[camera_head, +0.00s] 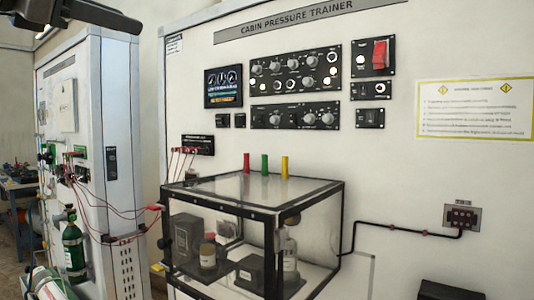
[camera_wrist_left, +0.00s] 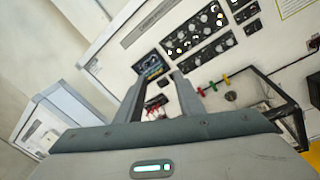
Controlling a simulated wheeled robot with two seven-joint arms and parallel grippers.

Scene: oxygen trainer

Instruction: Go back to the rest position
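My left gripper (camera_wrist_left: 160,84) shows in the left wrist view with its two dark fingers apart and nothing between them. It is raised and tilted, facing the cabin pressure trainer panel (camera_head: 400,190) from a distance. In the head view only a dark part of my left arm or gripper (camera_head: 95,14) shows at the top left corner, clear of the panel. My right gripper is in neither view.
A clear box with a black frame (camera_head: 265,212) juts from the panel, with red, green and yellow pegs (camera_head: 265,164) on top and bottles inside. A grey cabinet (camera_head: 118,110) with cables and a green cylinder (camera_head: 73,245) stands left. Upper air before the panel looks clear.

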